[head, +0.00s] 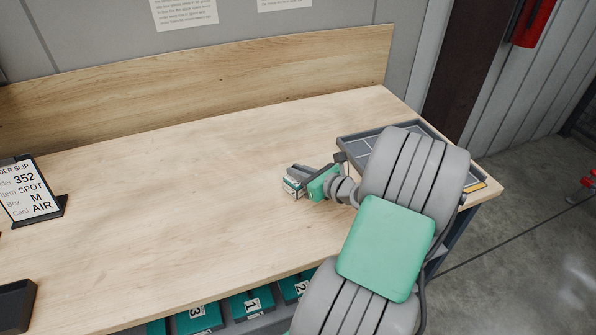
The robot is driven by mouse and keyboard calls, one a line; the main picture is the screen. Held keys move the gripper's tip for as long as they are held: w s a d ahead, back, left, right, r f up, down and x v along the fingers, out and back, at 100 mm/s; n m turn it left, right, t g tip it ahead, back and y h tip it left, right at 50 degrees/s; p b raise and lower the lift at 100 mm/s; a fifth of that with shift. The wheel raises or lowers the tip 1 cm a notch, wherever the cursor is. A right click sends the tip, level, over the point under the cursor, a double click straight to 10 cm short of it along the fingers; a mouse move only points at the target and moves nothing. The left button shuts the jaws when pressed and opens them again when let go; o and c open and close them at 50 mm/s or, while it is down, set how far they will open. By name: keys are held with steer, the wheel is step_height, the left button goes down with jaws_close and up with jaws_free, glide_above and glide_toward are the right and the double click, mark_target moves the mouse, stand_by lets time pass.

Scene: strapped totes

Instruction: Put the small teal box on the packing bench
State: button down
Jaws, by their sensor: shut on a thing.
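The packing bench (190,200) is a pale wood top that fills most of the head view. My gripper (294,184) is over its middle right, reaching in from the right and pointing left. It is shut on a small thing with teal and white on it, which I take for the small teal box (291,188). The jaws hide most of it. I cannot tell whether it touches the bench top or is held just above.
A grey tray (352,138) with divisions lies at the bench's right end, partly behind my arm. An order slip stand (34,195) and a dark bin (14,304) are at the left. Teal numbered boxes (253,303) sit below the front edge. The bench's middle is clear.

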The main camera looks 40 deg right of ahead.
steer(key=shift+f, duration=0.1)
steer(key=c, duration=1.5)
jaws_free()
